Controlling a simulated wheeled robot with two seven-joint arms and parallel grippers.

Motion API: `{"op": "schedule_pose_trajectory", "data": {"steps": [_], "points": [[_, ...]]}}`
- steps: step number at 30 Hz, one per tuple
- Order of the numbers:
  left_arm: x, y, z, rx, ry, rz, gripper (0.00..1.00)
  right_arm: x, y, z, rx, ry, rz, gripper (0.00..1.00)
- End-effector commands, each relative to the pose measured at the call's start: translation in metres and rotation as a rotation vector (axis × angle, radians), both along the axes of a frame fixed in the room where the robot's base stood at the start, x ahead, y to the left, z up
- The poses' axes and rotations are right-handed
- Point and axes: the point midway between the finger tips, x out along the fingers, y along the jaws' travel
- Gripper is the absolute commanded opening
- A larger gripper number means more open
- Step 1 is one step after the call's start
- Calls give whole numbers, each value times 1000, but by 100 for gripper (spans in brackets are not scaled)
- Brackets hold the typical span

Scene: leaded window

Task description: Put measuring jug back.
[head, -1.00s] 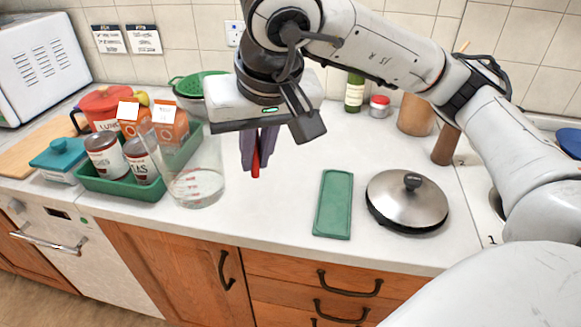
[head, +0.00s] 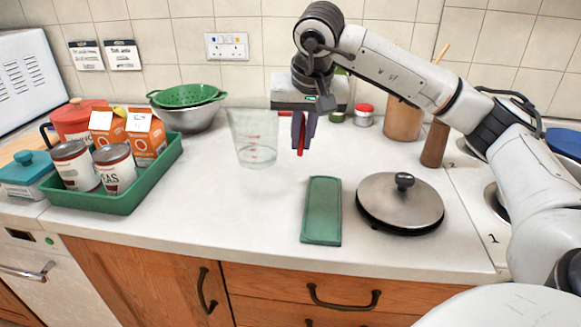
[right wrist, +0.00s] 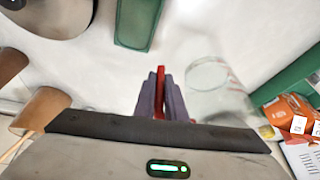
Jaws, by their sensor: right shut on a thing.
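The measuring jug (head: 253,140) is clear with red markings and stands upright over the middle of the counter, left of my right gripper (head: 301,135). My right gripper is shut on the jug's side, with a red strip, seemingly its handle, between the purple fingers. The right wrist view shows the fingertips (right wrist: 161,92) closed on this strip and the clear jug (right wrist: 213,88) beside them. I cannot tell whether the jug's base touches the counter. My left gripper is not in view.
A green tray (head: 120,203) with cans and cartons stands at left. A grey bowl (head: 190,118) with a green colander (head: 187,95) is behind. A green slab (head: 321,212) and a pan lid (head: 400,203) lie at right. Counter between tray and slab is clear.

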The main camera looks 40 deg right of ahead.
Motion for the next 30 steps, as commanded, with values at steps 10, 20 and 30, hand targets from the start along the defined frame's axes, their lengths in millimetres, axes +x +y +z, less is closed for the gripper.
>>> {"op": "schedule_pose_trajectory", "data": {"steps": [10, 20, 30], "points": [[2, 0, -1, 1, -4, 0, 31, -1, 0, -34, 0, 0, 0, 0], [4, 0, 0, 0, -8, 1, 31, 0, 1, -54, 1, -3, 1, 0], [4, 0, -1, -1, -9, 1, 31, 0, 1, -57, 0, 0, 1, 29]]}}
